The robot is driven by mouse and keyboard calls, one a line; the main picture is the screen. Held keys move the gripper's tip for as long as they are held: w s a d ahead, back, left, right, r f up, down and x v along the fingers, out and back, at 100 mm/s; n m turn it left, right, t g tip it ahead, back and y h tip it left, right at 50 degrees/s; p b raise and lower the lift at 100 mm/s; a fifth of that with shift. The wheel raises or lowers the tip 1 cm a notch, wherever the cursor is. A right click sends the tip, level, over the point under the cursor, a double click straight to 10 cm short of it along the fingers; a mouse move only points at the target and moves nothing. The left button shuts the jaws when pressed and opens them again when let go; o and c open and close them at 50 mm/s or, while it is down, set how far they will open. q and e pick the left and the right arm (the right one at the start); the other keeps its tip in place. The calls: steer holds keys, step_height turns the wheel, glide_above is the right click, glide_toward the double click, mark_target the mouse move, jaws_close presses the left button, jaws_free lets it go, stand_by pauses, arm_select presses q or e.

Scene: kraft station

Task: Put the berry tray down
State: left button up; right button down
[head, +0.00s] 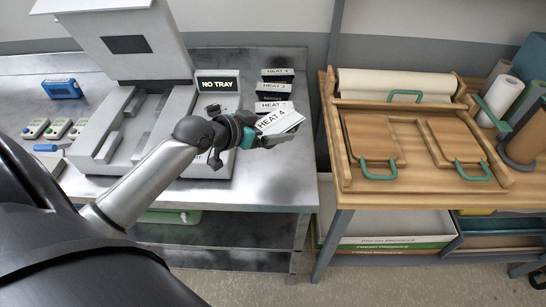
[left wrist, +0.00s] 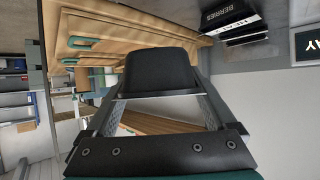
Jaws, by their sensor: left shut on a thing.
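My left gripper (head: 246,131) is shut on a small tray with a white label (head: 281,122) that appears to read "HEAT 4". It holds the tray tilted, in front of the stack of labelled trays. No berry label shows on the held tray in the head view. In the left wrist view a dark block (left wrist: 160,72) sits between the fingers. A dark item labelled "BERRIES" (left wrist: 222,18) shows at the top right of that view. My right gripper is not in view.
A grey machine (head: 120,125) with a raised lid stands on the metal table, beside a "NO TRAY" sign (head: 217,84). Several labelled dark trays (head: 275,88) stand behind the held one. A wooden table (head: 400,195) with green-handled boards is at the right, across a gap.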

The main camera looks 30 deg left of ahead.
arm_select(q)
steer(key=b, duration=0.2)
glide_above(272, 171)
step_height(272, 171, down, 8)
steer(key=shift+f, duration=0.25)
steer(key=shift+f+b, duration=0.6)
steer(key=shift+f, duration=1.6)
steer(key=shift+f, duration=0.15)
steer(key=o, duration=1.4)
steer(key=shift+c, duration=0.2)
steer(key=p+v, duration=0.1)
steer(key=v, duration=1.1)
steer(key=shift+s+p, duration=0.1)
steer(key=shift+p, duration=0.3)
